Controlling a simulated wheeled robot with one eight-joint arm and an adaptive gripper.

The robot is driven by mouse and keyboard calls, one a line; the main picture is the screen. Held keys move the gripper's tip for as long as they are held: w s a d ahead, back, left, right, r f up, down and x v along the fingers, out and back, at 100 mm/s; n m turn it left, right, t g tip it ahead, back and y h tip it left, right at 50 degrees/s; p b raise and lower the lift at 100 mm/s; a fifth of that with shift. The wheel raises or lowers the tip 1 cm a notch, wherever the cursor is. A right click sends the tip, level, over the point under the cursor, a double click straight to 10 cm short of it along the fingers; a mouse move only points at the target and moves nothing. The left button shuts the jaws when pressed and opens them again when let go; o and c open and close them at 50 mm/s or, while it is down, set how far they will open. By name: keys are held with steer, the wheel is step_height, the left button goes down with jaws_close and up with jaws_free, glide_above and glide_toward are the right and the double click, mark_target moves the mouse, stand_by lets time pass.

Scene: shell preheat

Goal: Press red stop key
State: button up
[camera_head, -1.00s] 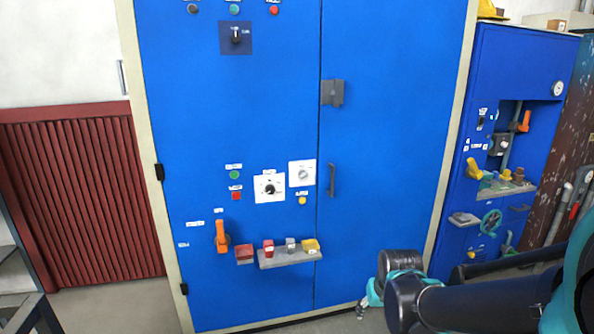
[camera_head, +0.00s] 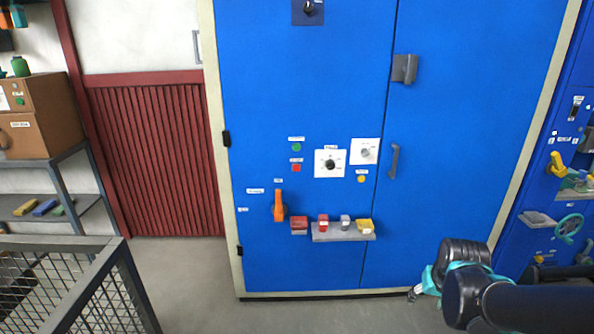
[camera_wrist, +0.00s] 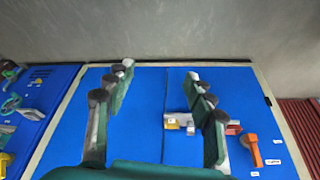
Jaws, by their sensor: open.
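The red square key (camera_head: 296,168) is on the front of the blue cabinet (camera_head: 310,265), just below a round green button (camera_head: 297,147) and left of a white dial plate (camera_head: 331,163). A small label sits over the key; its text is too small to read. My gripper (camera_head: 414,294) is low at the right in the head view, apart from the key. In the wrist view my gripper (camera_wrist: 158,72) has its two fingers wide apart with nothing between them. The cabinet face there appears upside down, and I cannot make out the red key.
An orange lever (camera_head: 279,206) and a grey shelf (camera_head: 330,236) with small red, grey and yellow blocks are below the key. A door handle (camera_head: 394,160) is to the right. A mesh cart (camera_head: 100,262) stands at lower left. Floor before the cabinet is clear.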

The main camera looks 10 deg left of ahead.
jaws_close()
stand_by(1.4)
